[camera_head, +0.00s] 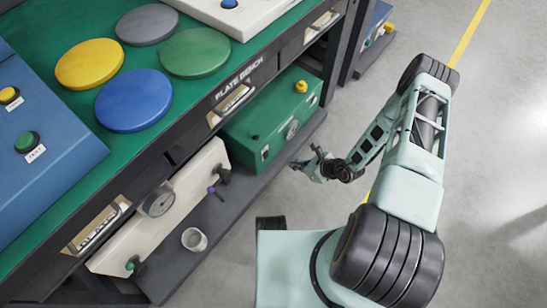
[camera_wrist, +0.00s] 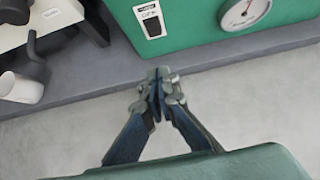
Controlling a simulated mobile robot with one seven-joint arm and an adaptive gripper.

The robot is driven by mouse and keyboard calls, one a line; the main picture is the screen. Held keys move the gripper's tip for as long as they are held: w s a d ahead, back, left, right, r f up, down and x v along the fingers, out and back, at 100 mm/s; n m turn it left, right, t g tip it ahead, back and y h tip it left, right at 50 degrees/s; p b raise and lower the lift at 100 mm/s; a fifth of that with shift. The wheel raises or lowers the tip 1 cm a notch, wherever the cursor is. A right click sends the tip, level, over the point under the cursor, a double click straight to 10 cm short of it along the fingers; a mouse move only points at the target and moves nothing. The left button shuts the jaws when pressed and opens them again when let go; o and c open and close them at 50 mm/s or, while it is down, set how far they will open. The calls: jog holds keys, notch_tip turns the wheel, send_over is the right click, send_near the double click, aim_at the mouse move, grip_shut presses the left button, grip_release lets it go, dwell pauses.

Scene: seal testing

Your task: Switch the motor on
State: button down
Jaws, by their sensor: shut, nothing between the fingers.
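A green box unit (camera_head: 250,120) stands on the lower shelf under the bench, with a yellow button on top and a round gauge on its front. In the wrist view the green front (camera_wrist: 195,20) carries a small black-and-white rocker switch (camera_wrist: 151,22) with a label above it that seems to read OFF. The switch also shows small in the head view (camera_head: 265,153). My gripper (camera_head: 306,160) is in front of the box, apart from it. In the wrist view my gripper (camera_wrist: 159,75) is shut and empty, its tips below the switch over the shelf edge.
The grey lower shelf (camera_head: 232,210) also bears a cream panel with a gauge (camera_head: 158,201) and a pale cup (camera_head: 194,239), which stand left of the green box. The bench top overhangs the shelf. The floor (camera_head: 490,130) is open to the right.

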aim_at(266, 155)
jog(key=shift+f, duration=0.1)
jog(key=w+a+r+b+x, duration=0.1)
jog(key=b+x, duration=0.5)
jog(key=x, duration=0.6)
jog(key=shift+w+a+r, duration=0.15)
jog(key=shift+w+a, duration=0.15)
jog(key=shift+a, duration=0.2)
